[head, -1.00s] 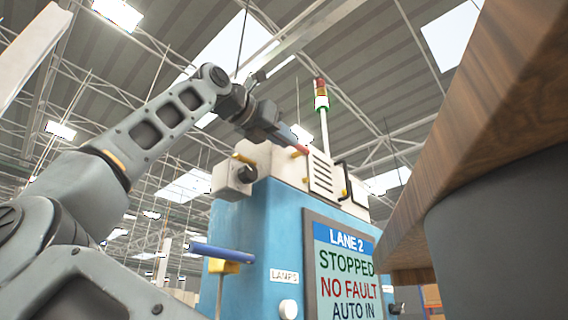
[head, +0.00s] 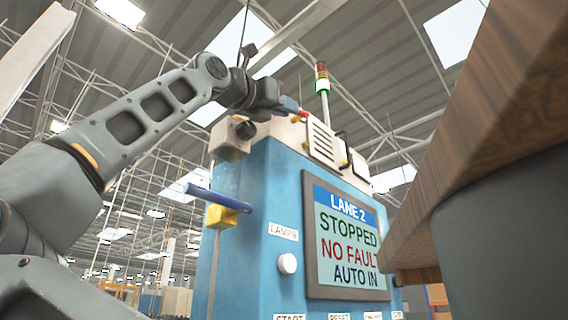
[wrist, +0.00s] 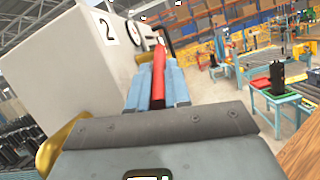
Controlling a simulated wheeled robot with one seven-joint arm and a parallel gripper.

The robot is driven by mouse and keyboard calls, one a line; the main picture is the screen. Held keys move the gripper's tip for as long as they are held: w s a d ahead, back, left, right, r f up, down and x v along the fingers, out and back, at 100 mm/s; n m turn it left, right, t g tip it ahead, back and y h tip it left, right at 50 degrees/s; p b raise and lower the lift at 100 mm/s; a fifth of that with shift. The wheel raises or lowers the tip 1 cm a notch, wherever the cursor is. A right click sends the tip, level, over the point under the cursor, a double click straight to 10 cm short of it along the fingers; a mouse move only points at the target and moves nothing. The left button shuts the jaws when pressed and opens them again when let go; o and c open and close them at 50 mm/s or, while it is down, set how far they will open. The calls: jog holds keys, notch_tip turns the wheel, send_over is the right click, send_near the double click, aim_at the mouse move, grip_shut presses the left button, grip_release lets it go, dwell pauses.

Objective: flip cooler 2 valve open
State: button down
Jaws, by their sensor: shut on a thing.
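A red lever handle (wrist: 158,77) lies between the two blue-grey fingers of my gripper (wrist: 157,85) in the wrist view. The fingers are shut on it, and it runs along them, away from the camera. A white box face beside it bears the label "2" (wrist: 106,31). In the head view my gripper (head: 289,105) is at the top of the blue cabinet, by the white housing (head: 275,130). Only a short piece of the red handle (head: 303,112) shows there. The valve body under the handle is hidden, so its open or closed position cannot be told.
A blue lever (head: 218,198) on a yellow valve body (head: 222,217) sticks out left of the cabinet. The screen (head: 346,240) reads "LANE 2 STOPPED, NO FAULT, AUTO IN". A signal tower (head: 322,80) rises behind. A wooden tabletop (head: 500,110) blocks the right side.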

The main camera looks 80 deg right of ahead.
jog(key=shift+f+h+b, duration=0.15)
jog(key=shift+h+b, duration=0.15)
jog(key=shift+h, duration=0.1)
jog(key=c, duration=1.4)
grip_release()
jog(key=shift+o, duration=0.2)
jog(key=b+v, duration=0.1)
jog(key=v, duration=0.6)
jog(key=shift+w+a+f, duration=0.25)
jog(key=shift+w, duration=0.05)
